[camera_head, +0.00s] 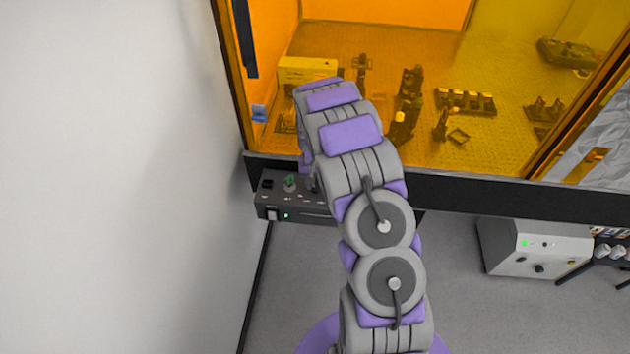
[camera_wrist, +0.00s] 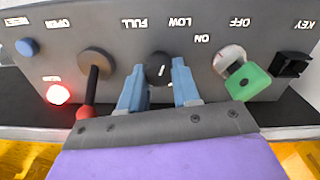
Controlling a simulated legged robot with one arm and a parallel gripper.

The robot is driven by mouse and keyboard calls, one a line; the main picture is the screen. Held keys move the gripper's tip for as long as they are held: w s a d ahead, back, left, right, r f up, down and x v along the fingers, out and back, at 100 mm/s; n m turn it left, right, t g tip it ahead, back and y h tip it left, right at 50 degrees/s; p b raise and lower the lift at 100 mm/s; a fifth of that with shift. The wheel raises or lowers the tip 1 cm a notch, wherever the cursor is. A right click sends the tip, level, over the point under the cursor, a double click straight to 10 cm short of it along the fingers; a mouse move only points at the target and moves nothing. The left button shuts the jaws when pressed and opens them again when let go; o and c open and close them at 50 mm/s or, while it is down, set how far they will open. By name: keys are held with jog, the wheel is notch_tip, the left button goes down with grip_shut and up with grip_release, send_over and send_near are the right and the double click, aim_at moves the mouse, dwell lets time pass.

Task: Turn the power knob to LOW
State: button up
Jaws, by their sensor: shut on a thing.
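The power knob (camera_wrist: 158,68) is a small dark round knob on the grey control panel, centred in the wrist view. Labels FULL and LOW stand upside down above it. A short pale mark shows on the knob's upper side; I cannot tell exactly which label it points at. My gripper (camera_wrist: 158,72) is shut on the knob, one blue-grey finger on each side. In the head view the panel belongs to a black control box (camera_head: 268,199) below the orange enclosure; my arm hides the knob and gripper there.
A lit red button (camera_wrist: 58,94), a blue button (camera_wrist: 27,47) and a black key switch (camera_wrist: 291,64) lie farther out. An orange window (camera_head: 340,50) rises behind the box.

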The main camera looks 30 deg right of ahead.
jog(key=shift+s+f+m, duration=0.1)
jog(key=shift+s+m, duration=0.05)
jog(key=shift+m, duration=1.45)
jog(key=o, duration=1.1)
jog(key=shift+c, duration=0.2)
notch_tip(320, 180, up, 17)
jog(key=p, duration=0.1)
jog(key=shift+w+r+p, duration=0.2)
jog(key=shift+w+p, duration=0.05)
jog(key=shift+p, duration=0.15)
jog(key=shift+a, duration=0.1)
